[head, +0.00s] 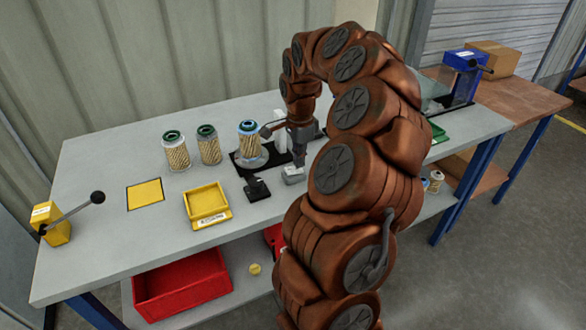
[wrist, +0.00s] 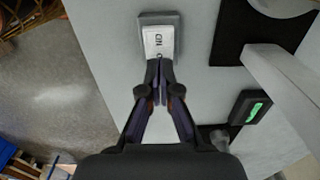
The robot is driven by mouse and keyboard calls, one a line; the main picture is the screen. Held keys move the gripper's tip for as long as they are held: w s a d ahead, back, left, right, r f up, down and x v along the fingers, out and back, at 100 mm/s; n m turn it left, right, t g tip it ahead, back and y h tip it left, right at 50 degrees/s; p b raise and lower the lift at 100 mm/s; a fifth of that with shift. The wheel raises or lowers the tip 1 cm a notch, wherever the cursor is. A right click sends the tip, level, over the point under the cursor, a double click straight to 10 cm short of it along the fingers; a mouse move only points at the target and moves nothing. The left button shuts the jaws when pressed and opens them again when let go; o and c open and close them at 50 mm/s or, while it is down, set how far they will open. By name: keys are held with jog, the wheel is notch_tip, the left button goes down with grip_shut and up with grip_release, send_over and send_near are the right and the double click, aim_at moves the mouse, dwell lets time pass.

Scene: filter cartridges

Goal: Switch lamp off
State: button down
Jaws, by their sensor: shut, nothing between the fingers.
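A small grey switch box with a white top (head: 293,175) sits near the front edge of the table. It also shows in the wrist view (wrist: 158,38), with dark lettering on its white face that I cannot read surely. My gripper (head: 299,164) is shut and empty, pointing down right over this box. In the wrist view its closed fingertips (wrist: 159,68) overlap the near end of the white face; whether they touch it I cannot tell. A white post (head: 281,131) stands behind on a black base (head: 246,161). I cannot make out a lit lamp.
A small black device (head: 257,189) with a green display (wrist: 256,113) stands beside the switch box. A blue-topped cartridge (head: 250,143) and two green-topped cartridges (head: 209,146) stand behind. A yellow tray (head: 226,222) and yellow lever box (head: 50,224) are left.

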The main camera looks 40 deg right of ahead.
jog(key=shift+r, duration=3.05)
jog(key=shift+a+r, duration=0.2)
jog(key=shift+a, duration=0.2)
jog(key=s+a+r+n+p, duration=0.25)
jog(key=a+n, duration=0.35)
jog(key=a, duration=0.5)
jog(key=s+a+r+n+p, duration=0.1)
jog(key=s+a+r+n, duration=0.25)
jog(key=a+n, duration=0.6)
jog(key=s+a+f+n+g+p, duration=0.1)
jog(key=s+a+f+n, duration=0.1)
jog(key=s+a, duration=0.3)
jog(key=s+a+f+n+p, duration=0.1)
jog(key=s+a+n, duration=0.3)
jog(key=s, duration=0.8)
jog(key=shift+s+a+f+g, duration=0.35)
jog(key=shift+a+f+g, duration=0.05)
jog(key=shift+a, duration=0.65)
